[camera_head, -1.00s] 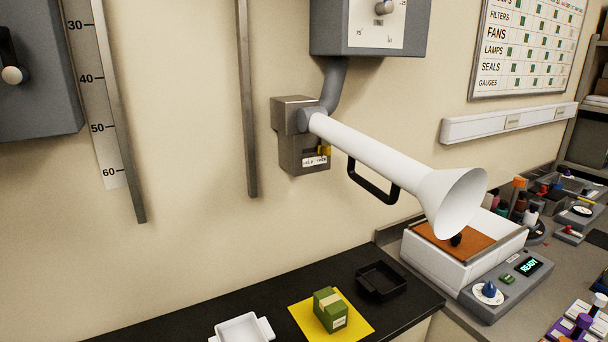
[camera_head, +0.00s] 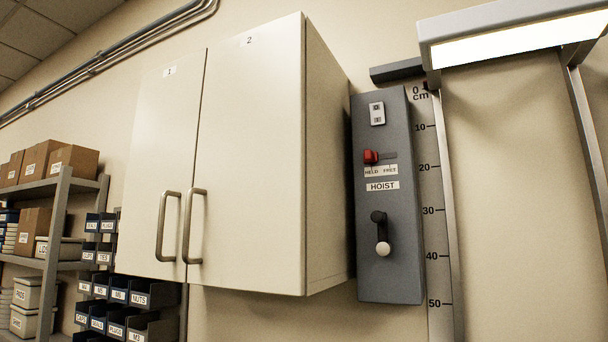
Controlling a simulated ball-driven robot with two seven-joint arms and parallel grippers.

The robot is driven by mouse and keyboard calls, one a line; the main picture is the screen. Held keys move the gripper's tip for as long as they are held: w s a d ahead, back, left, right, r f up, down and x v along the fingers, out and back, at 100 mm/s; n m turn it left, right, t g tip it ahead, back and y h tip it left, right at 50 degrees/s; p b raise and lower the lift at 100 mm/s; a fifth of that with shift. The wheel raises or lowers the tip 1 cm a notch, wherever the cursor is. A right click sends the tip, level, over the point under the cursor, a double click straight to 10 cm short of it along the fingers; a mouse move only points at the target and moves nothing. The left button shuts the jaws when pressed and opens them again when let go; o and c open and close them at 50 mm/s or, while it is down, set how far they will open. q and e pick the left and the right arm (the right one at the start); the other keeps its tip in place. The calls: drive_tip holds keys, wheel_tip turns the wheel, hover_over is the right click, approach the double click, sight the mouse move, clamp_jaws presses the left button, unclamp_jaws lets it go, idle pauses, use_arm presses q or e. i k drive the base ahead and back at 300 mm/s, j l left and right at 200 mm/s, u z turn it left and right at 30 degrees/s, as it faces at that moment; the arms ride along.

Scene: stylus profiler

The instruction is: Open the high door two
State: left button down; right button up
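A cream wall cabinet hangs high on the wall in the head view. Its right-hand door, labelled 2 (camera_head: 262,150), is shut flush with the cabinet. A metal bar handle (camera_head: 193,226) stands upright near that door's lower left edge. The left-hand door, labelled 1 (camera_head: 155,150), is also shut, and its own bar handle (camera_head: 167,226) is close beside the other one. Neither of my grippers shows in this view.
A grey hoist box (camera_head: 388,200) with a red switch and a lever is mounted just right of the cabinet, beside a cm scale (camera_head: 435,200). A lamp (camera_head: 510,38) juts out at upper right. Shelving with boxes (camera_head: 75,160) and blue bins stands at left.

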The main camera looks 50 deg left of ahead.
sight(244, 227)
drive_tip(key=u, duration=1.95)
